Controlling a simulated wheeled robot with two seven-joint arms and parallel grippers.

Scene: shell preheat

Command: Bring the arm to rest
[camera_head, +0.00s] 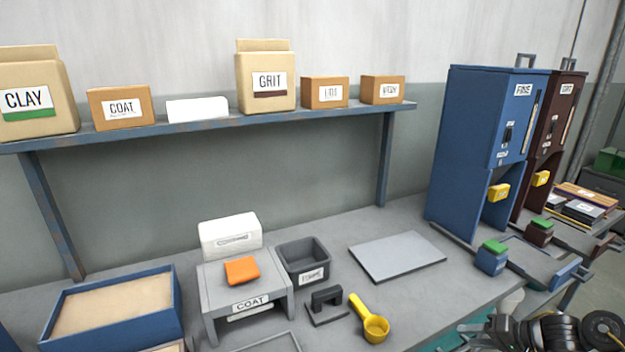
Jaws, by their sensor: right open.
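My right arm and gripper (472,338) are at the bottom right corner, low in front of the bench and partly cut off by the picture's edge. The gripper is open, and I see nothing between its fingers. It is apart from the yellow scoop (374,326), which lies on the bench to its left. My left gripper is not in view.
The grey bench holds a blue sand tray (174,310), a COAT stand (285,301) with an orange block (241,270), a dark bin (303,261) and a flat grey plate (398,256). Blue (470,150) and brown (553,130) dispensers stand right. A shelf (215,124) holds several packages.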

